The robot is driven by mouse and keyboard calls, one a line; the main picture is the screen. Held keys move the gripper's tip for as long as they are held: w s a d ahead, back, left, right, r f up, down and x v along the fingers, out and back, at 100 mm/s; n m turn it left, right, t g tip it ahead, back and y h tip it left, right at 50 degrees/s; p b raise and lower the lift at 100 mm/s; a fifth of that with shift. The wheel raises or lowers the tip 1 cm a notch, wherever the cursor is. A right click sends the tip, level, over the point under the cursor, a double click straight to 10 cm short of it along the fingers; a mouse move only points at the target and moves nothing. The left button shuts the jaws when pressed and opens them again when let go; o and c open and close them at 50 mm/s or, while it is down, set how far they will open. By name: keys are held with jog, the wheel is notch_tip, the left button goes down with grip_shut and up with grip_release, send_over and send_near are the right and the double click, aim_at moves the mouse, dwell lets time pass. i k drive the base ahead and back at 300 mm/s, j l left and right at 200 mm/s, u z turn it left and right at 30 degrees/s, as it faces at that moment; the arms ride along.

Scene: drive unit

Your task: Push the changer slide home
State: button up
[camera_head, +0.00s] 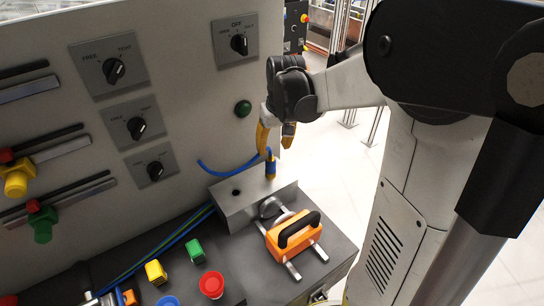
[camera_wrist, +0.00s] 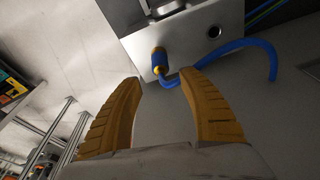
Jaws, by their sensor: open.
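The changer slide is an orange carriage (camera_head: 284,240) with a black arched handle (camera_head: 298,229), riding on two metal rails at the bench's right end. A rounded silver part (camera_head: 271,208) lies between it and the grey metal block (camera_head: 237,208). The carriage stands apart from the block. A blue-and-yellow plug (camera_head: 270,167) stands in the block, with a blue hose beside it; the plug also shows in the wrist view (camera_wrist: 158,62). My gripper (camera_head: 275,143) is open and empty, above and behind the plug. Its yellow fingers (camera_wrist: 161,82) touch nothing visible in the wrist view.
A grey panel (camera_head: 190,110) with rotary switches rises behind the bench. Yellow (camera_head: 156,272), green (camera_head: 194,250) and red (camera_head: 211,285) pieces stand left of the slide. The bench's right edge (camera_head: 340,270) is close to the rails.

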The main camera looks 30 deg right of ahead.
aim_at(291, 233)
jog(key=k+l+u, duration=0.3)
jog(key=k+u, duration=0.3)
jog(key=k, duration=0.25)
